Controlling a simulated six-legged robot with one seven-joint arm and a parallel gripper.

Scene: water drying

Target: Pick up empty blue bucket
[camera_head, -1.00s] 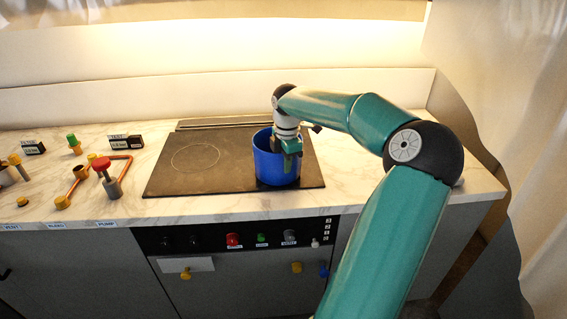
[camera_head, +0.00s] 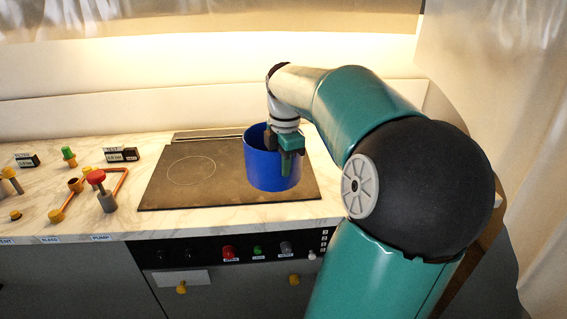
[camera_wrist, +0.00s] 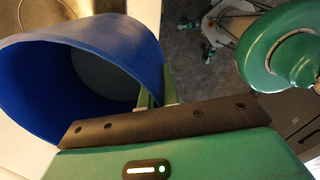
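The blue bucket (camera_head: 262,168) is over the right part of the dark cooktop, upright and seemingly a little above it. My gripper (camera_head: 287,166) is at its right front rim, pointing down, with the bucket's wall between its fingers. In the wrist view the bucket (camera_wrist: 120,48) opens toward the left and its visible inside looks empty. My gripper's fingers (camera_wrist: 157,95) are close together on its rim there, gripping the wall. The bucket's underside is hidden.
The dark cooktop (camera_head: 165,190) lies on a marble counter (camera_head: 130,218). Valves and copper pipes, one with a red knob (camera_head: 96,176), stand at the left. Two small labelled boxes sit behind them. Knobs line the front panel (camera_head: 205,252). A curtain hangs at the right.

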